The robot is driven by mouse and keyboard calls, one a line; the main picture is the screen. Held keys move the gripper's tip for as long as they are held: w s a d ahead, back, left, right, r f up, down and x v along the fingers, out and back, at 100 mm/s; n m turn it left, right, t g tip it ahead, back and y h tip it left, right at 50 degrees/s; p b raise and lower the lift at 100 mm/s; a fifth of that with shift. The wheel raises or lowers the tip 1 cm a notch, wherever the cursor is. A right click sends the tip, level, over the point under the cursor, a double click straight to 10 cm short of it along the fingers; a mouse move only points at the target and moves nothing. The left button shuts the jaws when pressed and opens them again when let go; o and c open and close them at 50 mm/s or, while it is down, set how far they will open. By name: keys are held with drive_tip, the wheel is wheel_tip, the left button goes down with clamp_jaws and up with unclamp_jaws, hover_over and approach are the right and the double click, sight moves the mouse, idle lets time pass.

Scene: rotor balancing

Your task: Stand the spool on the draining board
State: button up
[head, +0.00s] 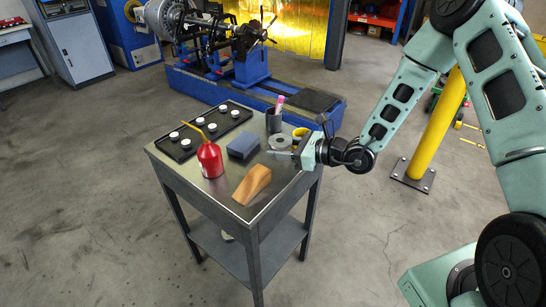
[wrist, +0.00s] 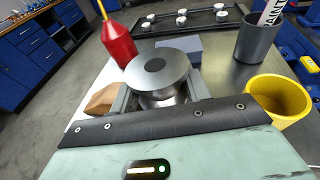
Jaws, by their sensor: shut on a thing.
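The spool (head: 280,141) is grey metal with a round top flange and a dark centre. In the wrist view the spool (wrist: 157,72) stands upright between the fingers of my gripper (wrist: 160,100), which is shut on it. In the head view my gripper (head: 284,152) reaches in from the right over the table's right side. Whether the spool's base touches the tabletop is hidden. A low black rimmed board (head: 187,150), apparently the draining board, lies at the table's back left and bears several white round pieces. The board (wrist: 160,28) also shows at the back of the wrist view.
On the metal table (head: 216,191) stand a red oil can (head: 210,160), a blue-grey block (head: 242,146), a wooden wedge (head: 252,184), a dark pen cup (head: 273,121) and a yellow cup (wrist: 280,98). The oil can and block stand between the spool and the board.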

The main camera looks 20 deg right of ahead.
sight(282, 168)
drive_tip(key=shift+f, duration=2.45)
drive_tip(key=o, duration=1.5)
drive_tip(key=shift+c, duration=0.2)
drive_tip(key=shift+d, duration=0.1)
